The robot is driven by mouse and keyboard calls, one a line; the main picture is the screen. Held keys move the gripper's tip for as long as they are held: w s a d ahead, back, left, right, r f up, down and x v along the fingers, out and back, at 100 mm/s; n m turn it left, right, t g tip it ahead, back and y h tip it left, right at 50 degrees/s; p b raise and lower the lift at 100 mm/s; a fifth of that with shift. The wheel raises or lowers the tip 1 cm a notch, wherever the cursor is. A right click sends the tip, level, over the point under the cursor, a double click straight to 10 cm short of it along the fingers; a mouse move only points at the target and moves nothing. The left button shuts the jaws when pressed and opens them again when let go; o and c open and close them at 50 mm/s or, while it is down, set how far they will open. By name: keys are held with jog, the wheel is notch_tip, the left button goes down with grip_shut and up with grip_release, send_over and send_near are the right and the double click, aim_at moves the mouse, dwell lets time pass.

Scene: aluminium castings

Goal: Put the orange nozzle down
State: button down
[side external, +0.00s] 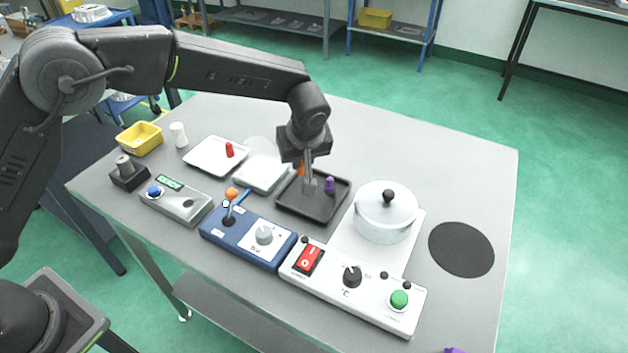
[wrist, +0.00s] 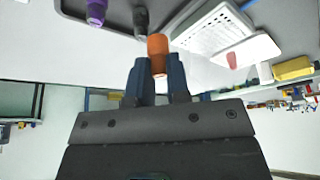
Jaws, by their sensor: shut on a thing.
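The orange nozzle (wrist: 157,46) is between the two fingers of my gripper (wrist: 158,75) in the wrist view, which are shut on it. In the side view only a sliver of the orange nozzle (side external: 301,169) shows beside my gripper (side external: 308,168), at the far left part of the dark tray (side external: 292,208). The gap under the nozzle is hidden, so I cannot tell whether it touches anything. A purple nozzle (side external: 329,185) stands in the tray, and also shows in the wrist view (wrist: 97,12). A dark grey piece (wrist: 140,18) is beside it.
A red nozzle (side external: 230,150) stands on a white tray (side external: 203,158) to the left, with a pale keyboard-like block (side external: 262,175) between. A blue control box (side external: 245,240), a white panel (side external: 370,300) and a lidded pot (side external: 385,215) are near. The table's far right is clear.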

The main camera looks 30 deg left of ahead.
jog(key=d+f, duration=0.1)
jog(key=d, duration=0.2)
jog(key=shift+w+f, duration=0.15)
jog(key=shift+f, duration=2.25)
jog(key=shift+a, duration=0.1)
jog(key=shift+f, duration=0.15)
jog(key=c, duration=1.4)
grip_release()
jog(key=v, duration=1.2)
